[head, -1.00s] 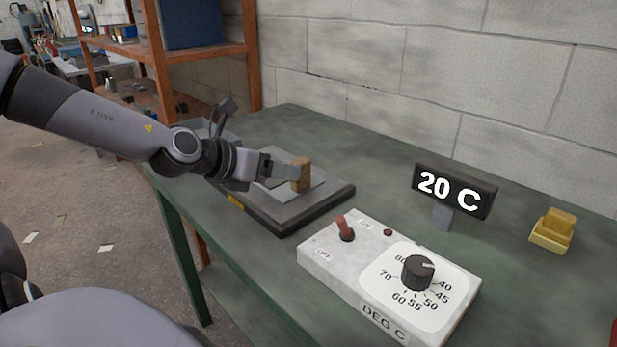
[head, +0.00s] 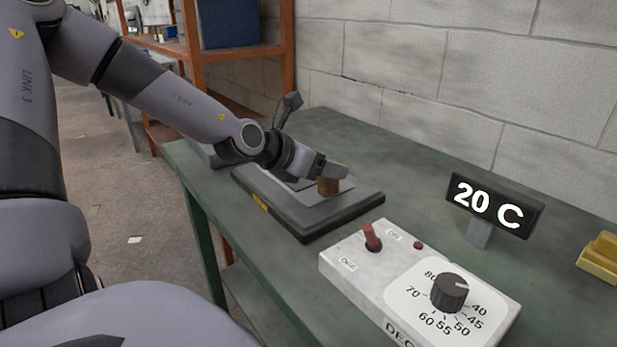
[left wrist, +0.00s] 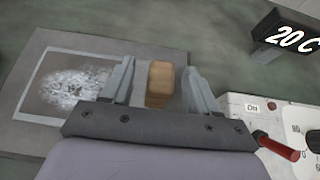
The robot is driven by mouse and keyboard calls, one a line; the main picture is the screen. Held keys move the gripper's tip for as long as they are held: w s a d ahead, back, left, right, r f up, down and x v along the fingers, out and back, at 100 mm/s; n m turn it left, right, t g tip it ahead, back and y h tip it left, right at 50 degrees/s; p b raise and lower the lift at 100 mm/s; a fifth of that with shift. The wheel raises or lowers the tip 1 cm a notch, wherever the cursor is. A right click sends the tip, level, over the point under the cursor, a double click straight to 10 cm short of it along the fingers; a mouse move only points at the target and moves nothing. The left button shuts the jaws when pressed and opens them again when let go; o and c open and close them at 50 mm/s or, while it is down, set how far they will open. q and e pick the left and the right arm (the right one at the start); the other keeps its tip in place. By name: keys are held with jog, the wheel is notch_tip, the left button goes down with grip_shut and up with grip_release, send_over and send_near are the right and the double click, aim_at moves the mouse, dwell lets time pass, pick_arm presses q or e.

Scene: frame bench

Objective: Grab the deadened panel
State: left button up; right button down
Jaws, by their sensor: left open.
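A thin grey panel with a whitish, mottled patch (left wrist: 68,82) lies flat on a dark slab (head: 312,226) on the bench; in the head view my gripper partly covers it. A brown block (head: 328,187) stands at the panel's right side. My left gripper (head: 334,171) is at the block, its fingers covering the block's upper part. In the left wrist view the block (left wrist: 160,84) lies between the two open fingers, with a gap on the right side and a narrower one on the left. My right gripper is not in view.
A white control box (head: 375,285) with a red switch and black dial stands right of the slab. A black display (head: 492,205) reads 20 C. A yellow object (head: 601,258) sits at the right edge. A block wall closes the back.

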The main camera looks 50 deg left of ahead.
pick_arm(q)
jog(key=shift+w+d+f, duration=0.1)
jog(key=shift+w+f, duration=0.2)
jog(key=shift+f, duration=0.2)
jog(key=shift+x, duration=1.05)
jog(key=shift+r, duration=0.1)
jog(key=shift+w+r, duration=0.1)
grip_shut()
